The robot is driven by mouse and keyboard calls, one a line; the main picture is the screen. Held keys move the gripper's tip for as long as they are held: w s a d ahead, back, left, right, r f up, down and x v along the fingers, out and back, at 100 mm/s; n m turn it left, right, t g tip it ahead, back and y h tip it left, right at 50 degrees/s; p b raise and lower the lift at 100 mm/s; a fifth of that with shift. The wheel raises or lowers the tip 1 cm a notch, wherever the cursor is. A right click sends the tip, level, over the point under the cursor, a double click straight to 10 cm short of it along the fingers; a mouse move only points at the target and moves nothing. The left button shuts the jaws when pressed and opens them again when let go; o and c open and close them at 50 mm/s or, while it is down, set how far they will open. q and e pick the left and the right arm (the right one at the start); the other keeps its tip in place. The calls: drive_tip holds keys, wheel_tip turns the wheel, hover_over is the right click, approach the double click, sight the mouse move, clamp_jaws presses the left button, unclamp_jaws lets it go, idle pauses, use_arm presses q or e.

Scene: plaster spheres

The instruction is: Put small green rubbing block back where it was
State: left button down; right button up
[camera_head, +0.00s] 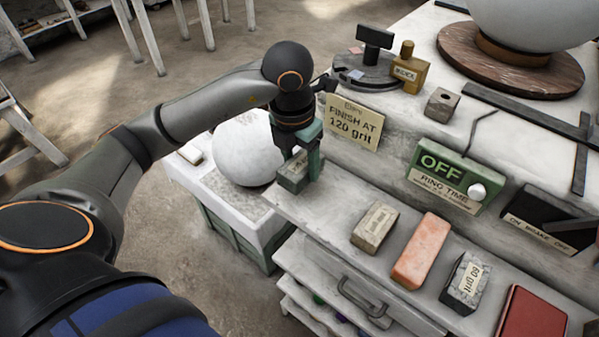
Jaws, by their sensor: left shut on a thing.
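My left gripper (297,160) points down at the left end of the narrow front shelf (335,205). It is shut on the small green rubbing block (292,172), a grey-green block with a pale label. The fingers hide part of the block. It is at the shelf's left end, and I cannot tell whether it touches the shelf or hangs just above it. My right gripper is not in view.
Along the shelf to the right stand a tan labelled block (375,228), an orange block (420,250), a dark 60 grit block (466,282) and a red block (532,315). A white sphere (245,150) is close behind my gripper. A "FINISH AT 120 grit" sign (354,122) stands behind.

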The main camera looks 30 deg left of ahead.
sight(299, 171)
use_arm(q)
drive_tip(key=shift+w+a+f, duration=0.15)
drive_tip(key=shift+f, duration=0.1)
drive_tip(key=f, duration=0.3)
drive_tip(key=shift+w+a+p, duration=0.2)
drive_tip(key=shift+p, duration=0.1)
drive_tip(key=shift+f, duration=0.3)
drive_tip(key=shift+f, duration=0.2)
drive_tip(key=shift+c, duration=0.6)
unclamp_jaws()
drive_tip(key=shift+r, duration=0.15)
drive_tip(key=r, duration=0.4)
drive_tip(key=s+r, duration=0.1)
drive_tip(key=r, duration=0.7)
drive_tip(key=shift+s, duration=0.3)
